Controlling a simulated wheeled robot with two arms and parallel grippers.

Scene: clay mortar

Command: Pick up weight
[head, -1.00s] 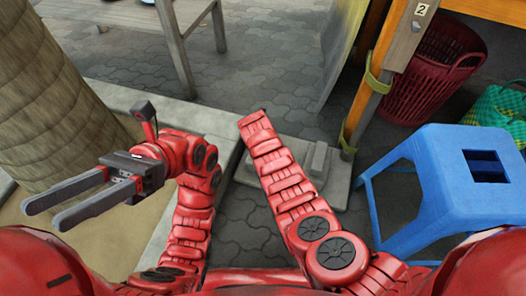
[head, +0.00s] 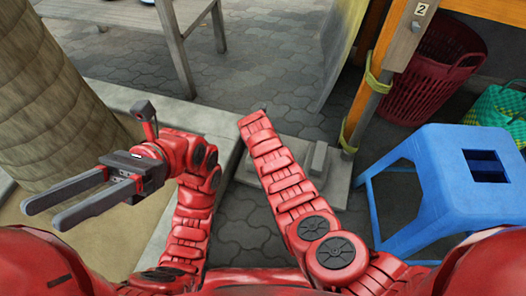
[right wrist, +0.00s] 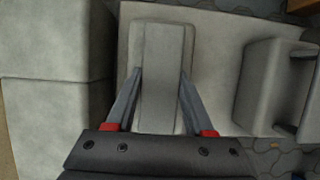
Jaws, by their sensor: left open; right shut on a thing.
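A grey concrete-like weight (right wrist: 160,50) with a raised narrow block on a wider base shows in the upper middle of the right wrist view. My right gripper (right wrist: 161,72) is shut on the sides of the raised block. In the head view my right arm reaches forward and down, and its gripper is hidden behind the arm. My left gripper (head: 72,198) is open and empty at the left of the head view, over sandy ground, away from the weight.
Another grey block (right wrist: 268,85) stands to the right in the right wrist view. In the head view a blue stool (head: 450,175) stands at right, beside a wooden post (head: 375,85). A red basket (head: 430,70) is behind. A trunk-like column (head: 50,90) rises at left.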

